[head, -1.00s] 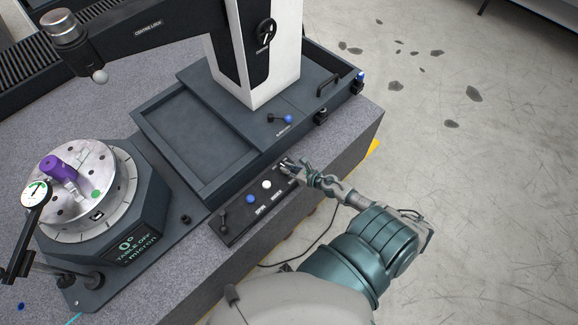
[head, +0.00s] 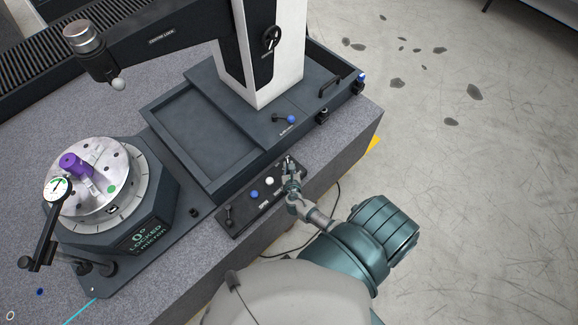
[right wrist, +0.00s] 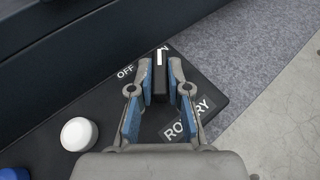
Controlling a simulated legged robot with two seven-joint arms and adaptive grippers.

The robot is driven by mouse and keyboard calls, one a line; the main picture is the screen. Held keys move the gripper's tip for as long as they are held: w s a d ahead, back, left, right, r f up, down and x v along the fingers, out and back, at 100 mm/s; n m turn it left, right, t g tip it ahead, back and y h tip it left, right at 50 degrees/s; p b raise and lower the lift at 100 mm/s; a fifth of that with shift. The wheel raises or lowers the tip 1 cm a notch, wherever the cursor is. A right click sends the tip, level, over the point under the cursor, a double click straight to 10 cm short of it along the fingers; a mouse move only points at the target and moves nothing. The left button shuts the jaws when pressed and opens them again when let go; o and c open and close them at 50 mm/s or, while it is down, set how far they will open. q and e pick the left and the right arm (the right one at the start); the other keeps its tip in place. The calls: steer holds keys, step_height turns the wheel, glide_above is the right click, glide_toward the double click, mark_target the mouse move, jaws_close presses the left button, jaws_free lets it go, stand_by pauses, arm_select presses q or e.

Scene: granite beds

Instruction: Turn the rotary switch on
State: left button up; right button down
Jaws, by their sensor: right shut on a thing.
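The rotary switch (right wrist: 159,72) is a black bar knob with a white line, at the right end of the dark control panel (head: 243,212). In the right wrist view, OFF is at its left. The white line points up towards a partly covered label ending in N. My right gripper (right wrist: 160,85) is shut on the knob, with a blue-padded finger on each side. In the head view, my right gripper (head: 289,168) covers the switch. The round table's display (head: 147,237) reads 0° LOCKED micron. My left gripper is not in view.
A white button (head: 269,181), a blue button (head: 254,194) and a black lever (head: 229,214) share the panel. The white button is close to my right gripper. A dark tray and white column (head: 283,60) stand behind.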

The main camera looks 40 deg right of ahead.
steer(key=shift+m+g+h, duration=0.3)
steer(key=shift+m, duration=0.1)
steer(key=c, duration=1.1)
jaws_free()
steer(key=v, duration=1.1)
steer(key=shift+s+a, duration=0.3)
steer(key=shift+a, duration=0.05)
